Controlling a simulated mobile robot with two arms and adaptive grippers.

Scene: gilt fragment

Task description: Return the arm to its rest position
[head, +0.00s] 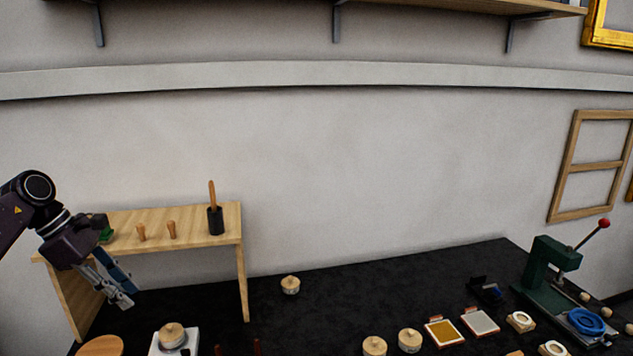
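My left arm comes in from the left edge, and its gripper (127,292) hangs down in front of the small wooden shelf stand (208,224). Its fingers point down and to the right, in the air above the dark worktable. I see nothing held between them, but at this angle and size I cannot tell whether they are apart or closed. My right arm and gripper are not in view.
A white scale-like device (188,341) with a round wooden-lidded jar (172,335) on it stands below the gripper. A round wooden disc (101,346) lies to its left. A green press (548,270) stands at the right. The middle of the dark table (350,300) is mostly clear.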

